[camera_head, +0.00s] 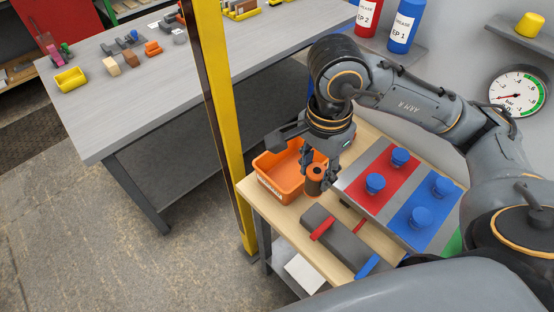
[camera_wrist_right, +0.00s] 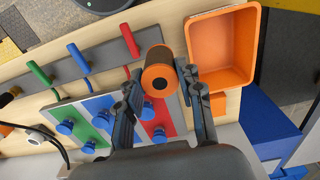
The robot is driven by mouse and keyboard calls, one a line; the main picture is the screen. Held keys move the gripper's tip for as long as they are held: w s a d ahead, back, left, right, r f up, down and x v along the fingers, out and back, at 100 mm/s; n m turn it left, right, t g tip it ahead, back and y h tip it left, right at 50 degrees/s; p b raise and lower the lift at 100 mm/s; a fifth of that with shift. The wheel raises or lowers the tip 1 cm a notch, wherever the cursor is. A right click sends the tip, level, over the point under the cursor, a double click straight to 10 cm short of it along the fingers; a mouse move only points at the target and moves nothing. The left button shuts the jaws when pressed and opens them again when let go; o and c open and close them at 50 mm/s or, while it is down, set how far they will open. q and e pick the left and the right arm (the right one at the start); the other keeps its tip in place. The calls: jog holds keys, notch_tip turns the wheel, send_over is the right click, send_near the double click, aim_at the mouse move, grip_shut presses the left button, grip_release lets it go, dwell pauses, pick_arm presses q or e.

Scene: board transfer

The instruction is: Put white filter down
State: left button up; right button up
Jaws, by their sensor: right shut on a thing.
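My right gripper (camera_head: 314,168) points down over the wooden side table (camera_head: 250,192). It is shut on an orange-and-dark cylinder (camera_head: 315,181), which stands between the orange bin and the red-and-blue panel. I cannot tell whether the cylinder touches the table. No filter that looks white shows. My left gripper is not in view.
The orange bin (camera_head: 265,182) stands close to the gripper and looks empty in the wrist view (camera_wrist_right: 250,45). The panel (camera_head: 346,181) with blue knobs is on the other side. A dark block with levers (camera_head: 345,243) lies in front. A yellow post (camera_head: 226,110) stands left.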

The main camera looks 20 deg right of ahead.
jog(key=w, duration=0.2)
jog(key=w+f+p, duration=0.1)
jog(key=w, duration=0.1)
jog(key=w+d+f+p, duration=0.1)
jog(key=shift+w+f, duration=0.2)
jog(key=shift+w, duration=0.2)
jog(key=w+f+p, duration=0.1)
jog(key=w+f, duration=0.1)
jog(key=f, duration=0.1)
jog(key=w+f+p, duration=0.2)
jog(key=f, duration=0.1)
jog(key=w+f+p, duration=0.1)
jog(key=w+f, duration=0.1)
jog(key=f, duration=0.1)
jog(key=shift+w+d+f, duration=0.25)
jog(key=shift+f, duration=0.25)
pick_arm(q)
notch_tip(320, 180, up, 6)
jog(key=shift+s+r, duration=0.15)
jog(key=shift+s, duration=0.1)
pick_arm(e)
jog(key=shift+f, duration=0.1)
